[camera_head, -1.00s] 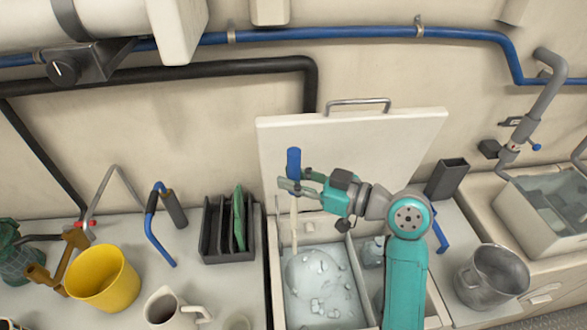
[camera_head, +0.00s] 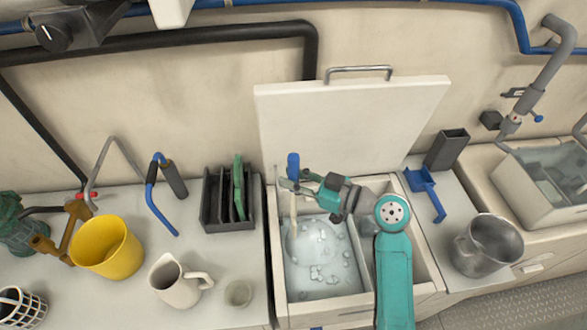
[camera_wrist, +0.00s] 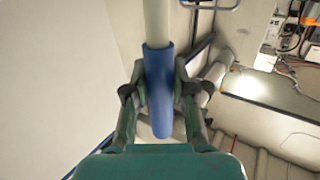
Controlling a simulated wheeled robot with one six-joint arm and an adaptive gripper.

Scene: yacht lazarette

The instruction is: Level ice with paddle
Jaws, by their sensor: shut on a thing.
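The paddle has a blue handle (camera_head: 293,165) and a pale shaft. It stands nearly upright at the left end of the ice compartment. My gripper (camera_head: 291,185) is shut on the handle. In the wrist view, the blue handle (camera_wrist: 159,95) sits between both fingers and the pale shaft runs off the top edge. White ice (camera_head: 325,274), with several loose lumps, lies in the left compartment of the open chest (camera_head: 281,285). The paddle's lower end is at the ice's back left, and I cannot tell how deep it sits.
The raised white lid (camera_head: 345,125) stands behind the chest. Left are a black rack (camera_head: 228,222), white pitcher (camera_head: 176,285), small cup (camera_head: 238,294) and yellow bucket (camera_head: 106,248). Right are a blue bracket (camera_head: 428,190), dark holder (camera_head: 447,150) and metal pot (camera_head: 487,246).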

